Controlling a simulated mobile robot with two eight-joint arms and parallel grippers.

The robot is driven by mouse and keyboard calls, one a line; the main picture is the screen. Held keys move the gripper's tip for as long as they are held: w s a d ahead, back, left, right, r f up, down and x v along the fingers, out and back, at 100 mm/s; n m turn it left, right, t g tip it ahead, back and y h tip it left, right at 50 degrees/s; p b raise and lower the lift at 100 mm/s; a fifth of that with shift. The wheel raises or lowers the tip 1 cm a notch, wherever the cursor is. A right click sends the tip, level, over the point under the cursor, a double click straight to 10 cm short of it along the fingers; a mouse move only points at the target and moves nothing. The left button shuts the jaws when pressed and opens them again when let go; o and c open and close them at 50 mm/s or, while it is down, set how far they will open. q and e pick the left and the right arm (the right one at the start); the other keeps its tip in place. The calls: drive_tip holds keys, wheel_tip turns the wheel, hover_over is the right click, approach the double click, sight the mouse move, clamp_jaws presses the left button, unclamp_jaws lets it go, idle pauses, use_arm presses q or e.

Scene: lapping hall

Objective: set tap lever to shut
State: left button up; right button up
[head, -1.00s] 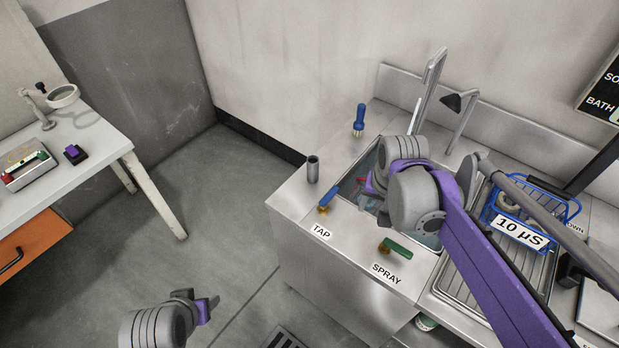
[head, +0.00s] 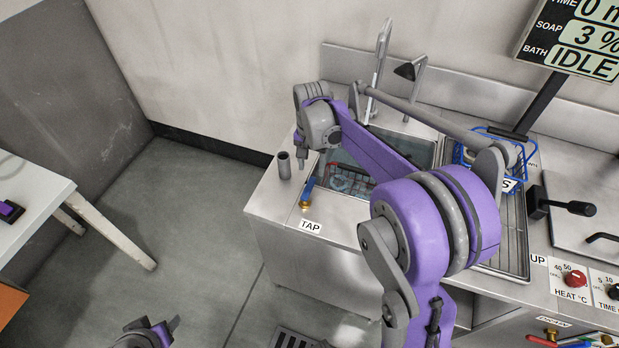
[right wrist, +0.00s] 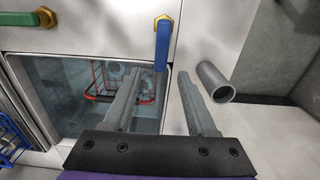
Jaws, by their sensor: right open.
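The blue tap lever (head: 308,189) with its brass pivot stands on the steel counter behind the TAP label (head: 311,226). It points from the pivot toward the basin. In the right wrist view the lever (right wrist: 161,48) lies just beyond my fingertips, in line with the gap between them. My right gripper (head: 311,165) is open and empty, just above the lever's free end; I see no contact. It also shows in the right wrist view (right wrist: 159,78). My left gripper (head: 172,325) is at the bottom left, over the floor, far from the counter; its jaws are unclear.
A grey cylinder cup (head: 284,166) stands close left of the lever. The basin (right wrist: 75,95) holds a red wire basket (right wrist: 98,78). A blue basket (head: 518,150) is at the right.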

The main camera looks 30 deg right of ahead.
sight(311, 182)
wheel_tip(311, 182, down, 6)
drive_tip(key=shift+a+f, duration=0.1)
drive_tip(key=shift+c, duration=0.3)
clamp_jaws()
drive_tip(key=shift+w, duration=0.1)
idle(1.2)
